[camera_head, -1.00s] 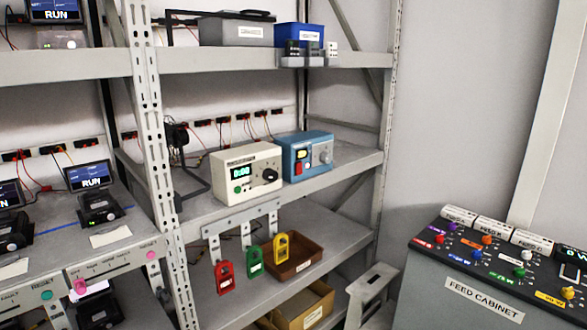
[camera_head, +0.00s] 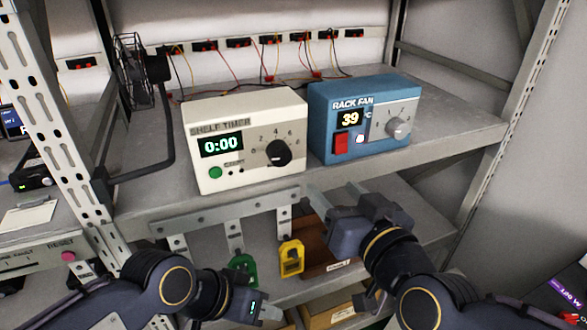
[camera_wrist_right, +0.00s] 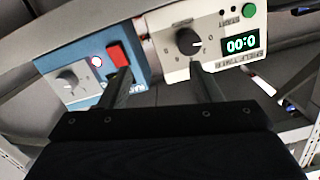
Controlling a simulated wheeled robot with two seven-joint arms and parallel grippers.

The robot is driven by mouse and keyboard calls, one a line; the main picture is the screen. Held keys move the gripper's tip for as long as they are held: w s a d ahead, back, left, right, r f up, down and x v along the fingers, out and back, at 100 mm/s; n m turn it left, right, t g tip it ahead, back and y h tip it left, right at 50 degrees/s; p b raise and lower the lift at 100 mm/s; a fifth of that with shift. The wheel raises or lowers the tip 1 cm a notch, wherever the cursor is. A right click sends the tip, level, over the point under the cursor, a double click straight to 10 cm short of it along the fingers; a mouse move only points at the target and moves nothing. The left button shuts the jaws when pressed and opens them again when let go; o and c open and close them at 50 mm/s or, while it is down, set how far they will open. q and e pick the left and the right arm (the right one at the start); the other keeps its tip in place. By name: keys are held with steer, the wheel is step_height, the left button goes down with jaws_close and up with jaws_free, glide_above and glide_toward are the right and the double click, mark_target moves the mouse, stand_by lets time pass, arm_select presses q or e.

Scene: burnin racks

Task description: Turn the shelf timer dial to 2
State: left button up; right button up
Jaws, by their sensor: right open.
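The cream shelf timer (camera_head: 245,140) stands on the middle shelf and its display reads 0:00. Its black dial (camera_head: 278,153) is at its right, ringed by numbers; a pale mark on the dial seems to face the 0 side. In the right wrist view the timer is upside down, with the dial (camera_wrist_right: 188,41) beyond one fingertip. My right gripper (camera_head: 335,193) is open and empty, below and in front of the timer and fan box; its two fingers (camera_wrist_right: 161,77) show apart in the wrist view. My left gripper (camera_head: 268,313) is low in front of the lower shelf, its jaws unclear.
The blue rack fan box (camera_head: 365,118), with a red switch and grey knob, stands close right of the timer. A black clip-on fan (camera_head: 135,75) is at the left. A bracket rail (camera_head: 215,212) with green and yellow tags (camera_head: 291,257) runs below the shelf edge.

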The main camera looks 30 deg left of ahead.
steer(key=y, duration=0.1)
glide_toward(283, 159)
steer(key=a, duration=0.1)
steer(key=shift+n, duration=0.4)
steer(key=p+x, duration=0.1)
steer(key=x, duration=0.6)
steer(key=shift+w, duration=0.4)
steer(key=shift+c, duration=0.5)
steer(key=c, duration=0.9)
steer(key=shift+f+m+b, duration=0.15)
steer(key=shift+m+b, duration=1.6)
steer(key=shift+m, duration=0.05)
steer(key=shift+m+b, duration=0.75)
steer(key=shift+m, duration=0.35)
steer(key=shift+m+b, duration=0.6)
steer(key=shift+m, duration=0.5)
